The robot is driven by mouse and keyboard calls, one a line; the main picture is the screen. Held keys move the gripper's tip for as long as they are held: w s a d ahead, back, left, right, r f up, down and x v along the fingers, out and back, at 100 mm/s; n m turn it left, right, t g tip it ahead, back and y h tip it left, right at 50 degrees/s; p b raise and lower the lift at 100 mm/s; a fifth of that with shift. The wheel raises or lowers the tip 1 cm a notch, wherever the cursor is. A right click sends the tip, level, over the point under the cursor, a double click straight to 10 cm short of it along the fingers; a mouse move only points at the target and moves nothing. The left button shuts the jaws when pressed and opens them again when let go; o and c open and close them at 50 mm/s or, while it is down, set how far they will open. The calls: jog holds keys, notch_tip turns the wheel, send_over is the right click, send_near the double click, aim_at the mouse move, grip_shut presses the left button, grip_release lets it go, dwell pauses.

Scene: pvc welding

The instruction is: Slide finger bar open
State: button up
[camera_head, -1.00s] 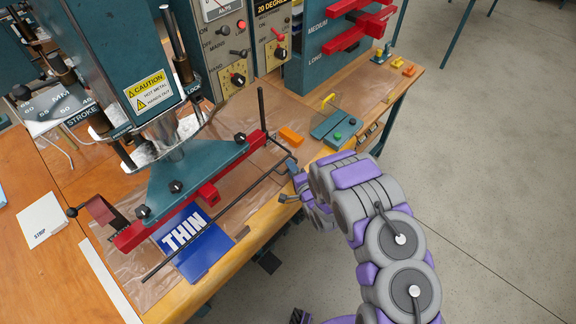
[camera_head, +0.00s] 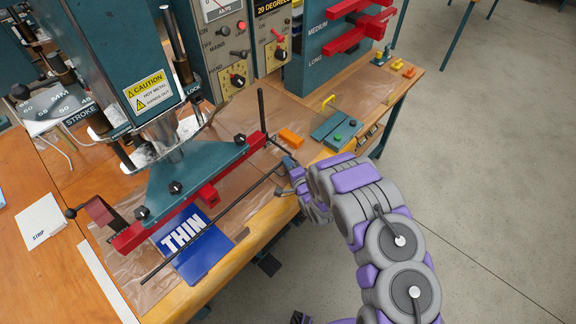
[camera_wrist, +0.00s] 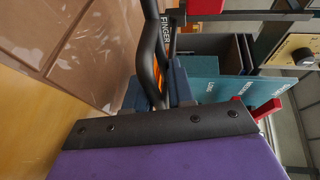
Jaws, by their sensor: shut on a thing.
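The finger bar (camera_head: 214,224) is a long thin black rod running diagonally in front of the red-edged welding head. Its right end bends toward the back near my gripper (camera_head: 289,168). My gripper is shut on the bar at that right end, beside the front edge of the bench. In the wrist view the black bar (camera_wrist: 152,62) with a "FINGER" label runs down to the jaws, partly hidden behind my purple gripper body. The jaw tips are only partly visible there.
A blue "THIN" folder (camera_head: 190,245) lies under the bar. The welding head (camera_head: 190,177) stands behind the bar. Open floor lies to the right of the bench.

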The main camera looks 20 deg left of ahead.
jog(key=shift+s+d+f, duration=0.15)
jog(key=shift+f, duration=0.2)
grip_shut()
jog(key=shift+f, duration=0.1)
jog(key=shift+r+p, duration=0.75)
jog(key=shift+p, duration=0.15)
notch_tip(320, 180, up, 18)
jog(key=p, duration=1.2)
jog(key=shift+f+p, duration=0.15)
jog(key=shift+p, duration=0.2)
jog(key=o, duration=0.6)
grip_release()
